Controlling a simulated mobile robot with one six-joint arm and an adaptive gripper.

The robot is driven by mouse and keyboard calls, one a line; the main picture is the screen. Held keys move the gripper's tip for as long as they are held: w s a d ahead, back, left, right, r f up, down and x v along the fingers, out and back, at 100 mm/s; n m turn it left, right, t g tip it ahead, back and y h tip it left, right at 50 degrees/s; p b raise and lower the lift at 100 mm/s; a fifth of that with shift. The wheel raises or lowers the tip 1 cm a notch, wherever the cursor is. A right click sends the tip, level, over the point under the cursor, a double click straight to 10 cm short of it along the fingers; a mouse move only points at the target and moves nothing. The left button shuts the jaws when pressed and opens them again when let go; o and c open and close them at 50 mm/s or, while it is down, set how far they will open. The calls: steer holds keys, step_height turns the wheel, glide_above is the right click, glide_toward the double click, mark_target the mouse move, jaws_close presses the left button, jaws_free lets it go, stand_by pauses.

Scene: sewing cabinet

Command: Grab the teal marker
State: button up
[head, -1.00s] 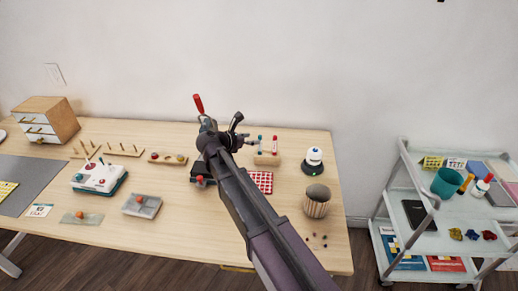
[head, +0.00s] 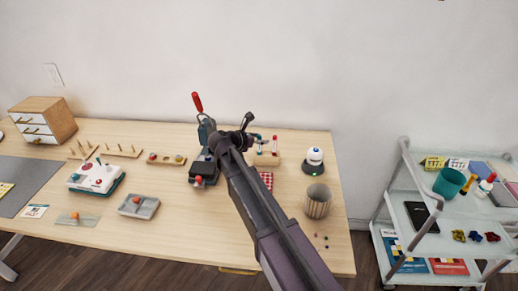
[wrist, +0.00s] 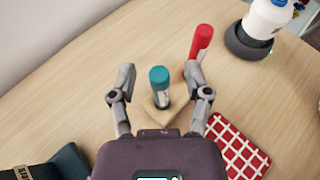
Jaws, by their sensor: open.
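The teal marker (wrist: 159,88) stands upright in a small wooden block (wrist: 158,117) in the wrist view. My gripper (wrist: 160,74) is open, with one finger on either side of the teal marker and a visible gap to each; it holds nothing. A red marker (wrist: 201,42) stands in the same block, just beyond my right finger. In the head view my gripper (head: 258,138) is at the block (head: 267,160), partly hiding the teal marker, while the red marker (head: 275,144) shows to the right.
A red checked cloth (wrist: 238,147) lies right of the block. A white bottle on a dark round base (wrist: 262,22) stands beyond it. A dark press with a red handle (head: 197,101) stands left of my gripper. A ribbed cup (head: 318,203) is at the table's right.

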stand_by(0.3)
jaws_close()
steer(key=shift+r, duration=0.2)
step_height(320, 180, up, 10)
steer(key=p, duration=1)
steer(key=shift+f, duration=0.2)
stand_by(0.6)
